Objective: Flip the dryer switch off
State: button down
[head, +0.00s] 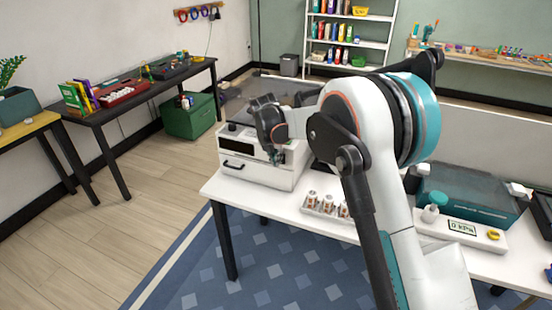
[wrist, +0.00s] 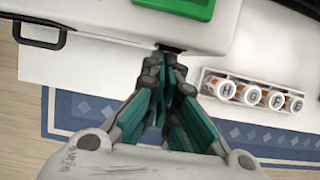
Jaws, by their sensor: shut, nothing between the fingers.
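The dryer (head: 262,172), a white box with a black handle, stands on the left end of the white table. In the wrist view the white dryer body (wrist: 110,20) fills the top, with its handle (wrist: 40,32) at left and a green panel (wrist: 180,5) at the top edge. My gripper (head: 278,157) is at the dryer's front right in the head view. In the wrist view my gripper (wrist: 168,56) is shut and empty, its tips at the dryer's front edge. A small dark part (wrist: 172,47) shows right at the tips; I cannot tell whether it is the switch or whether they touch.
A white rack (head: 325,207) of several lettered vials stands right of the dryer; it also shows in the wrist view (wrist: 252,92). A scale (head: 462,232) and a teal-topped machine (head: 468,195) stand farther right. Floor left of the table is clear.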

jog(key=shift+r+p, duration=0.5)
jog(key=shift+r, duration=0.3)
jog(key=s+p+v, duration=0.1)
jog(key=p+v, duration=0.2)
jog(key=v, duration=0.8)
jog(key=shift+a, duration=0.25)
